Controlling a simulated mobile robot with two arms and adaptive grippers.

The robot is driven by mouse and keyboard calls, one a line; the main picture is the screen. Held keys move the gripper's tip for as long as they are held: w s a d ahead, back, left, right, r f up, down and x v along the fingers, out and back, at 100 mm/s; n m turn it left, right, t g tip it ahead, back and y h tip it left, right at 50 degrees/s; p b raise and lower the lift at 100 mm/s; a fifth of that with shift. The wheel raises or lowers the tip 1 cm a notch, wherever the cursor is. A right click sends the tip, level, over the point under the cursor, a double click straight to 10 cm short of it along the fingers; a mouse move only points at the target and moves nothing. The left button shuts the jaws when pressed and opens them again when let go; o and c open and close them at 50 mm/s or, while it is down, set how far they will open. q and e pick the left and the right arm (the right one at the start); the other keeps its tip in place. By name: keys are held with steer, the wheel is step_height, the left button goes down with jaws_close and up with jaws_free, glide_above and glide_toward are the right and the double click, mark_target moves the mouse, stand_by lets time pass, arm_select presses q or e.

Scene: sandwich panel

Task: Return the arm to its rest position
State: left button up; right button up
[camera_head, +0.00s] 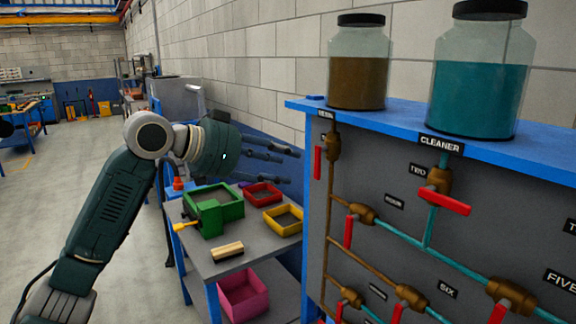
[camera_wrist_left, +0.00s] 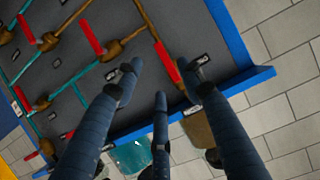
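My left arm comes in from the left in the head view. Its dark gripper (camera_head: 286,165) is raised above the work table, to the left of the sandwich panel (camera_head: 319,240), with its fingers pointing right toward the panel. In the left wrist view the fingers of the gripper (camera_wrist_left: 161,75) are spread apart with nothing between them. Behind them lies the grey face of the panel (camera_wrist_left: 75,60), with red-handled valves and pipes. I cannot tell whether a fingertip touches the panel. My right gripper is in neither view.
Two lidded jars, one brown (camera_head: 358,82) and one teal (camera_head: 480,90), stand on the panel's blue top. The floor at left is clear.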

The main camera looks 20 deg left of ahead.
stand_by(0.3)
